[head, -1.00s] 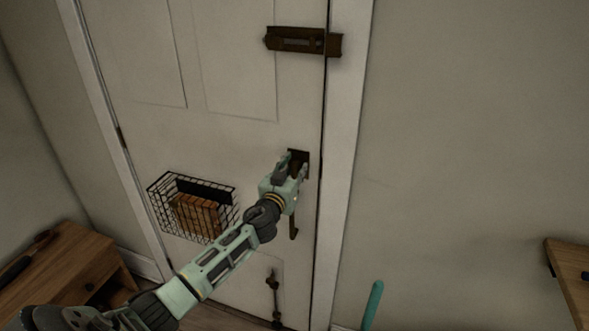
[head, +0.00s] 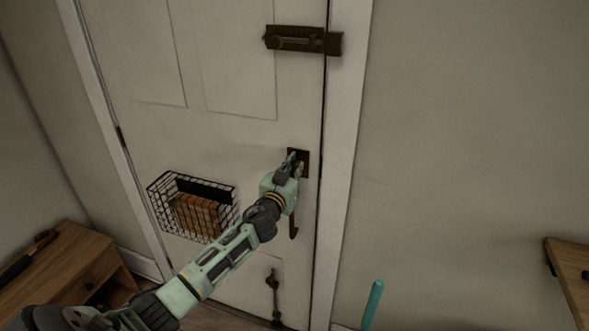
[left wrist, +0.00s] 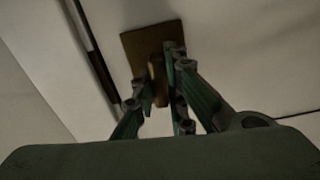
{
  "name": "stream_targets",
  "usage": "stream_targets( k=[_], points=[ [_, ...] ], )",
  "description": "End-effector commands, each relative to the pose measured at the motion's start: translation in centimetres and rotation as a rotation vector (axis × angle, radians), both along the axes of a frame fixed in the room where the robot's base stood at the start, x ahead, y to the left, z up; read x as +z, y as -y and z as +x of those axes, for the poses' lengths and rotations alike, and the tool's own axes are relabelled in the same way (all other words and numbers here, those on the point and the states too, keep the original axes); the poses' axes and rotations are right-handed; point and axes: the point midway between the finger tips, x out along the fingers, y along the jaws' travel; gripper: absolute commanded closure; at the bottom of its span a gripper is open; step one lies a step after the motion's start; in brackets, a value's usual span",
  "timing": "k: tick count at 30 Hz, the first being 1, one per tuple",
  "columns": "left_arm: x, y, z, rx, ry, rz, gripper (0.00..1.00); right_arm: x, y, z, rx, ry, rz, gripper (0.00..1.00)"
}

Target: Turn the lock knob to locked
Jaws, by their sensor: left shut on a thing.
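The lock's dark brass plate (head: 304,157) is on the white door (head: 240,70), near its right edge. It also shows in the left wrist view (left wrist: 143,41). The lock knob (left wrist: 157,78) stands out from the plate between the fingers in that view; in the head view the gripper mostly hides it. My left gripper (head: 295,163) is shut on the knob, with its fingers (left wrist: 160,95) on either side of it. Whether the knob reads locked cannot be told. My right gripper is not in view.
A slide bolt (head: 296,40) is above the lock, and a dark handle (head: 293,226) hangs below it. A wire basket (head: 165,205) is on the door at left. A wooden cabinet (head: 80,262) is at lower left. A teal rod (head: 373,303) stands at lower right.

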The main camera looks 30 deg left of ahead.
Motion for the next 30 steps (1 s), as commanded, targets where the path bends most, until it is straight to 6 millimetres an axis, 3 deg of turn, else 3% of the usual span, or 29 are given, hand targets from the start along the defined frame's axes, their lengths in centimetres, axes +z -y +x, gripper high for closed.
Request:
stream_targets(
  k=[30],
  points=[
    [-0.32, 0.33, 0.07, 0.000, -0.219, 0.904, 1.00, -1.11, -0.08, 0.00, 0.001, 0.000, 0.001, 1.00]
  ],
)
